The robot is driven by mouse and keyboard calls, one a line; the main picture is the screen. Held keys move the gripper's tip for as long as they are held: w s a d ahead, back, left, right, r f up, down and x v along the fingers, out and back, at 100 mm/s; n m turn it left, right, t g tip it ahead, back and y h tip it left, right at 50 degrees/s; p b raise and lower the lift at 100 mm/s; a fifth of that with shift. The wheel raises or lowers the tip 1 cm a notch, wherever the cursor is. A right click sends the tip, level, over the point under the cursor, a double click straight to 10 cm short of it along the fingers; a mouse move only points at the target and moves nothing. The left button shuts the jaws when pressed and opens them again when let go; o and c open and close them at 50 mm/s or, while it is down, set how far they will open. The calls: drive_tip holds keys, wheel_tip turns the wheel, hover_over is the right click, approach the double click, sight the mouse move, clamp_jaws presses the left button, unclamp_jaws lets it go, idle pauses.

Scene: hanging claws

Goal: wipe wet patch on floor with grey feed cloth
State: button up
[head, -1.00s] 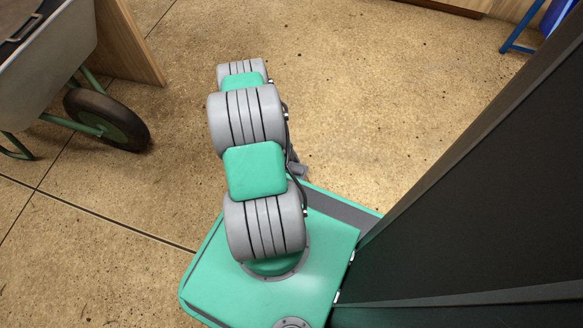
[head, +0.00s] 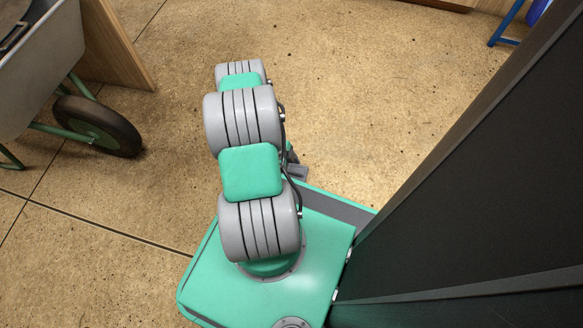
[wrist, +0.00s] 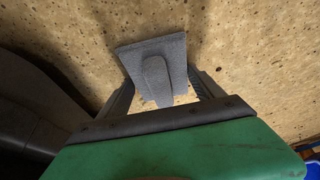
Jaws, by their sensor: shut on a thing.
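The grey feed cloth (wrist: 152,52) is in the wrist view, a flat square pad with a raised rounded strip in its middle. My gripper (wrist: 160,80) is shut on it, with a finger at each side of the raised strip. Speckled tan floor lies behind the cloth, and a dark shadow falls beside it. I cannot tell whether the cloth touches the floor. In the head view my arm hides most of the gripper. I cannot make out a clear wet patch on the floor in either view.
A wheelbarrow (head: 35,75) with a dark wheel (head: 97,127) stands at the left by a wooden panel (head: 118,45). A blue stand (head: 505,30) is at the far right. A large black surface (head: 480,190) fills the right side. The middle floor (head: 380,80) is clear.

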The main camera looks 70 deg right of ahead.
drive_tip(key=shift+w+a+f, duration=0.1)
drive_tip(key=shift+w+a, duration=0.1)
drive_tip(key=shift+w, duration=1.15)
drive_tip(key=shift+s+d, duration=0.15)
drive_tip(key=shift+s, duration=0.65)
drive_tip(key=shift+s+d, duration=0.1)
drive_tip(key=shift+s, duration=0.7)
drive_tip(key=shift+w+a, duration=0.1)
drive_tip(key=shift+w, duration=0.65)
drive_tip(key=shift+w+a, duration=0.15)
drive_tip(key=shift+w, duration=0.7)
drive_tip(key=shift+s, duration=1.7)
drive_tip(key=shift+w, duration=1.7)
